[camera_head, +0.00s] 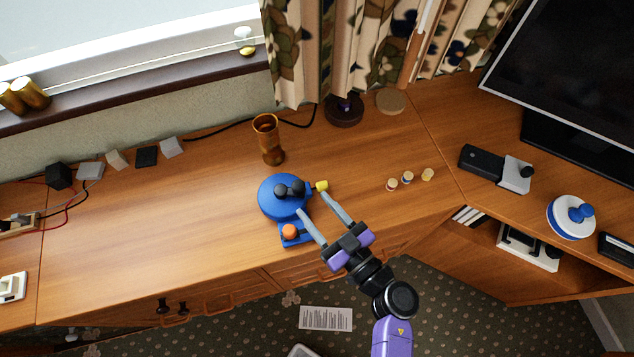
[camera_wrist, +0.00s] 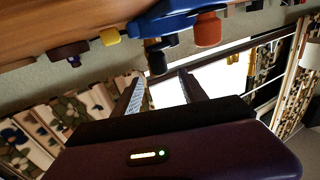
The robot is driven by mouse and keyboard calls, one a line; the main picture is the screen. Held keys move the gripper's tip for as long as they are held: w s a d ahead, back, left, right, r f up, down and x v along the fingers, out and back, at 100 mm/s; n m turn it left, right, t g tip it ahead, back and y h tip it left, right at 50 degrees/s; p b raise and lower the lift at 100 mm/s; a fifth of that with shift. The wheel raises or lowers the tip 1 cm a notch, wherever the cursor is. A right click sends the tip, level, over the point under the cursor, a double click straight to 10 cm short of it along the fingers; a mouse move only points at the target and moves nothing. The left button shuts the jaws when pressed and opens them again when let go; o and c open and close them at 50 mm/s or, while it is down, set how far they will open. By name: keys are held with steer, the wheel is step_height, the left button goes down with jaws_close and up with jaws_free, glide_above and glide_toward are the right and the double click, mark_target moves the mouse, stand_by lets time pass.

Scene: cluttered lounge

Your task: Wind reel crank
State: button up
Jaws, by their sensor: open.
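A blue round reel (camera_head: 280,200) stands on the wooden cabinet top. A black crank piece (camera_head: 290,190) with rounded knobs sits on its top. An orange knob (camera_head: 290,231) is on the blue base at the front, and a yellow knob (camera_head: 321,185) sticks out at the right. My gripper (camera_head: 313,204) is open and empty, its fingertips just right of the reel, pointing at it. In the wrist view the reel (camera_wrist: 170,22) appears tilted at the top, with the black crank (camera_wrist: 156,55) beyond the fingertips. Contact between fingers and reel cannot be told.
A brown vase (camera_head: 268,140) stands behind the reel. Several small corked pieces (camera_head: 407,177) lie to the right. A dark round base (camera_head: 344,110) is near the curtain. Small boxes (camera_head: 146,156) line the wall at left. The cabinet top left of the reel is clear.

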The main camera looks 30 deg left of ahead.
mark_target(302, 191)
steer(key=b+x, duration=0.1)
steer(key=x, duration=0.6)
steer(key=shift+w+a, duration=0.15)
steer(key=shift+a, duration=0.1)
steer(key=shift+c, duration=0.4)
jaws_close()
